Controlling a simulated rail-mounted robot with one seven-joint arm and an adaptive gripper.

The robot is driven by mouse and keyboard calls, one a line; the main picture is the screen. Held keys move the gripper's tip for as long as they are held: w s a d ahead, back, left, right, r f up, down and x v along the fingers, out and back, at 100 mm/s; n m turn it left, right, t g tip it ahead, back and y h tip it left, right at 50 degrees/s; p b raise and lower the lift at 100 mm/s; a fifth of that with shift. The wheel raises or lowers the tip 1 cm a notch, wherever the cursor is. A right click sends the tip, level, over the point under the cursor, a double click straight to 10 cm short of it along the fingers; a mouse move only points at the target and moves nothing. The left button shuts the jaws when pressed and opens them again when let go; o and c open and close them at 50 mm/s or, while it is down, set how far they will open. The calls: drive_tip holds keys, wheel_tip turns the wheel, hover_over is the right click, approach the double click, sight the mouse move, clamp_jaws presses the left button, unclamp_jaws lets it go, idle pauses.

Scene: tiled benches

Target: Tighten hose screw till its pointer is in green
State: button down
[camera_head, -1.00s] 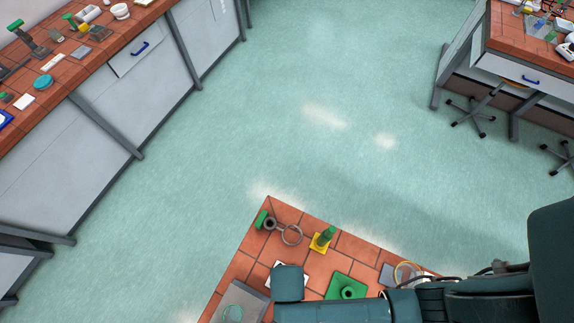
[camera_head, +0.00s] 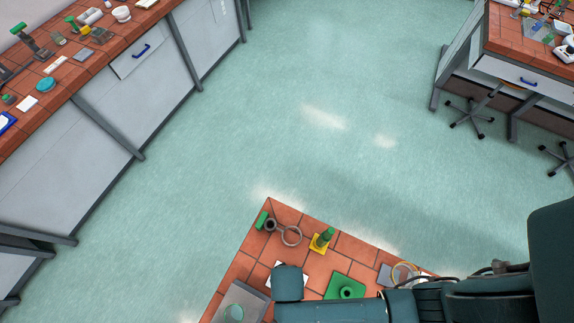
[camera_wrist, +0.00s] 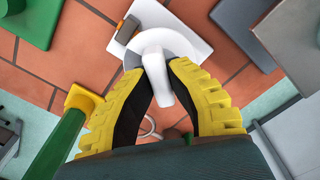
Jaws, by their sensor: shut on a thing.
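In the wrist view a white hose screw (camera_wrist: 163,88) with a long handle-like part stands over a pale round disc on a white square base plate (camera_wrist: 188,27). My gripper (camera_wrist: 158,66), with yellow ribbed fingers and black inner pads, is shut on the white part. A small orange and grey piece (camera_wrist: 127,29) sits on the plate beside the disc. No green zone can be made out there, and the pointer's reading cannot be told. In the head view my arm hides the gripper and most of the plate.
On the tiled bench (camera_head: 287,213) stand a green post on a yellow base (camera_head: 321,244), a green square plate (camera_head: 363,287), a ring holder (camera_head: 291,236) and a grey box (camera_head: 245,295). The yellow-based post (camera_wrist: 62,140) is close left of my gripper in the wrist view.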

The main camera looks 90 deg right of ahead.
drive_tip(key=shift+s+m+p, duration=0.1)
drive_tip(key=shift+m+p, duration=0.55)
drive_tip(key=shift+m, duration=0.05)
drive_tip(key=shift+f+m, duration=0.15)
drive_tip(key=shift+m, duration=0.35)
drive_tip(key=shift+r+m+p, duration=0.2)
drive_tip(key=shift+m+p, duration=0.5)
drive_tip(key=shift+m, duration=0.1)
drive_tip(key=shift+f+m, duration=0.2)
drive_tip(key=shift+m, duration=0.3)
drive_tip(key=shift+r+m+p, duration=0.15)
drive_tip(key=shift+m+p, duration=0.35)
drive_tip(key=shift+p, duration=0.2)
drive_tip(key=c, duration=1)
unclamp_jaws()
